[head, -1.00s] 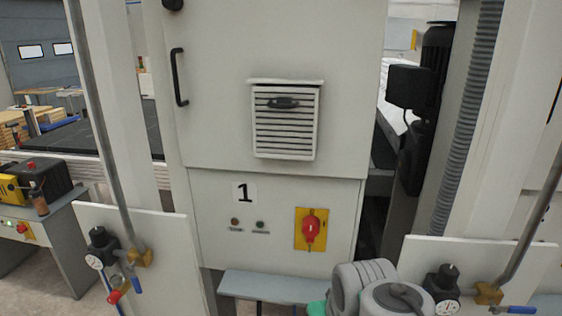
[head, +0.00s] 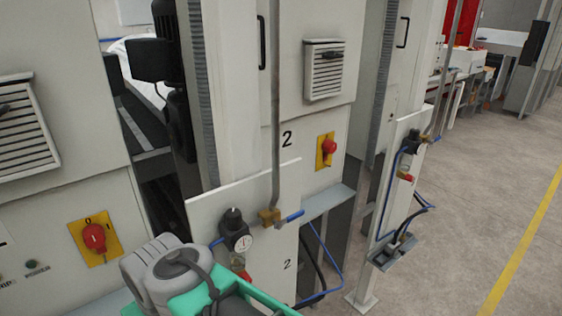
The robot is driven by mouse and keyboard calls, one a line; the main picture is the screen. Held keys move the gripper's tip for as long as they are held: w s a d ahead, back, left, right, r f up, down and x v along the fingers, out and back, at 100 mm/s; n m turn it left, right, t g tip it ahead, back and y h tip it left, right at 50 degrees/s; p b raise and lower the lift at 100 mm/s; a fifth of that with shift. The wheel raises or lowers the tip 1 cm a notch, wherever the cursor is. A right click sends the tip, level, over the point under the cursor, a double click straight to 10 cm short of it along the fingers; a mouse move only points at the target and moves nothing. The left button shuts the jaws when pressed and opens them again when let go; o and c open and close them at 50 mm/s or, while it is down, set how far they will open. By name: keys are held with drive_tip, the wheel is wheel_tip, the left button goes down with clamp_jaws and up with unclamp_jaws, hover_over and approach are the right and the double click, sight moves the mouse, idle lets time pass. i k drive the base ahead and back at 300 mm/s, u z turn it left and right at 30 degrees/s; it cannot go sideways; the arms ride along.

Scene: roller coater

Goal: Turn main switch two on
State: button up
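Main switch two is a red rotary knob on a yellow plate (head: 326,150), on the cabinet panel marked 2, right of the middle in the head view. It is seen at an angle, and its exact knob position is too small to tell. Another red rotary switch on a yellow plate (head: 94,237) is on the cabinet at the left. My grey and green arm shows at the bottom, left of the middle. My gripper is not in view.
A light panel with a pressure gauge (head: 242,242), a vertical pipe (head: 276,120) and a blue-handled valve (head: 292,216) stands in front of cabinet two. A shelf (head: 325,203) juts out below the switch. Open floor (head: 480,190) with a yellow line lies right.

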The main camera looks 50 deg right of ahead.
sight(328, 146)
drive_tip(key=z, duration=0.9)
drive_tip(key=k, duration=1.2)
drive_tip(key=z, duration=0.35)
drive_tip(key=i, duration=0.8)
drive_tip(key=u, duration=0.35)
drive_tip(key=k, duration=1.3)
drive_tip(key=z, duration=0.05)
drive_tip(key=i, duration=0.45)
drive_tip(key=z, duration=0.85)
drive_tip(key=i, duration=0.8)
